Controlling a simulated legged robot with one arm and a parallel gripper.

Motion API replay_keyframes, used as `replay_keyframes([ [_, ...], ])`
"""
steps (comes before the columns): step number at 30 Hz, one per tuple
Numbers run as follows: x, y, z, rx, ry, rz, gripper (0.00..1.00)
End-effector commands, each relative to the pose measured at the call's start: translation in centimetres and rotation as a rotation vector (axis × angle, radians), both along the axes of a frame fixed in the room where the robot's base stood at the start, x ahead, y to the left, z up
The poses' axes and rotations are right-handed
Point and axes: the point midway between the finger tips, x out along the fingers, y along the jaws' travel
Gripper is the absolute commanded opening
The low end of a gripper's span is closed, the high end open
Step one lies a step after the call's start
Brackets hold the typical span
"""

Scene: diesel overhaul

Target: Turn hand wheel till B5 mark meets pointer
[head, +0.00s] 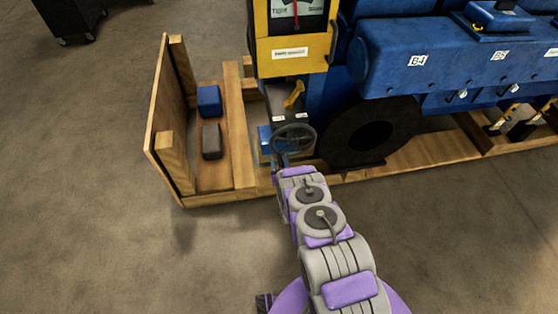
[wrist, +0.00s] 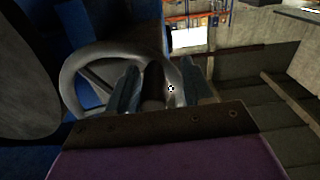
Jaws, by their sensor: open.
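The grey spoked hand wheel (head: 294,138) stands in front of the blue engine, below the yellow gauge panel. In the wrist view its rim (wrist: 72,75) curves behind my fingers. My gripper (wrist: 158,66) is open at the wheel, with a dark upright grip-like part (wrist: 152,85) between its two blue-grey fingers; whether they touch it I cannot tell. In the head view my gripper (head: 280,162) is at the wheel's lower left, small and partly hidden. A big dark disc (head: 345,140) stands right of the wheel. I cannot make out a B5 mark or pointer on it.
The yellow gauge panel (head: 289,42) rises above the wheel, with a yellow-handled lever (head: 294,95) below it. The engine (head: 390,60) carries B4 and B5 labels. A wooden pallet tray (head: 240,150) at left holds a blue block (head: 208,100) and a grey block (head: 211,141). The foreground floor is clear.

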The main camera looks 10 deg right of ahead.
Motion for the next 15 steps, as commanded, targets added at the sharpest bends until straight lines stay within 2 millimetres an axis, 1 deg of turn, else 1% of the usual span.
replay_keyframes([
  [2, -0.01, -0.16, -0.02, 0.001, 0.0, -0.002, 0.51],
  [15, -0.01, -0.27, -0.02, 0.0, 0.0, -0.004, 0.09],
])
